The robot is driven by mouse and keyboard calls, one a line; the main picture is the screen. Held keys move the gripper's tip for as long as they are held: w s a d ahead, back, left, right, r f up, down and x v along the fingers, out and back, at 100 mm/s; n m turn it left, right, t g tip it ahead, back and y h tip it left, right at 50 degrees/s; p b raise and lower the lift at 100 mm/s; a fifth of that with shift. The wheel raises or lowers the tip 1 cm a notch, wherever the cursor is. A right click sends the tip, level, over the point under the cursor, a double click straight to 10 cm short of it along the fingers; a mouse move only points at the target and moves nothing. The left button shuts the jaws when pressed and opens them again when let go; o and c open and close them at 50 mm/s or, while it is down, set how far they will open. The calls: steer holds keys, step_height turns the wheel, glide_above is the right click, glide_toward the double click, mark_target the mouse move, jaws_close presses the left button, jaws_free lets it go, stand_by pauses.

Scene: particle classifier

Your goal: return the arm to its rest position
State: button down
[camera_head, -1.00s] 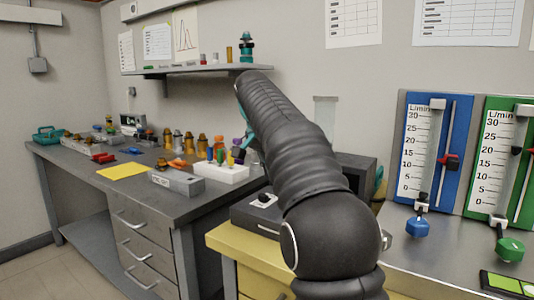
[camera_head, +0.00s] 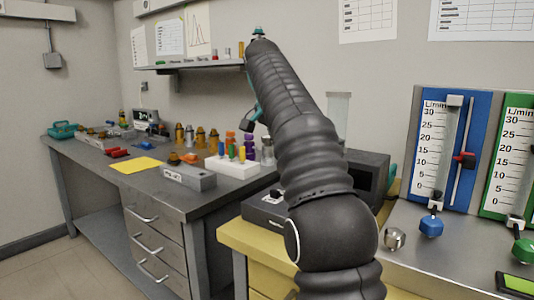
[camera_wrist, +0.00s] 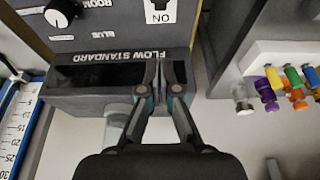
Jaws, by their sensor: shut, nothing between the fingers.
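My black arm rises through the middle of the head view and leans away toward the wall. Part of my gripper (camera_head: 250,118) shows beside the arm's far end, above the bench and mostly hidden behind the arm. In the wrist view my gripper (camera_wrist: 162,78) is shut and empty, its fingertips together in front of a dark box labelled FLOW STANDARD (camera_wrist: 95,78). I cannot tell how far the fingertips are from the box.
A white rack (camera_head: 232,168) with coloured vials stands on the grey bench (camera_head: 95,165), left of my arm. A wall shelf (camera_head: 190,65) is near the arm's far end. Blue (camera_head: 480,130) and green (camera_head: 515,150) flow meter panels stand at right.

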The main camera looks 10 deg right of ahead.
steer(key=s+a+f+n+t+y, duration=0.1)
steer(key=s+f+n, duration=0.2)
steer(key=s+f, duration=0.5)
steer(key=s+a+f+n+t+y, duration=0.1)
steer(key=s+f+n, duration=0.2)
steer(key=s+f, duration=0.6)
steer(key=s+a+f+n+t, duration=0.1)
steer(key=s+f+n, duration=0.2)
steer(key=s+f, duration=0.5)
steer(key=s, duration=0.9)
steer(key=shift+s+a+f+n+y, duration=0.2)
steer(key=shift+a+f+n+y, duration=0.1)
steer(key=shift+f+n+y, duration=0.1)
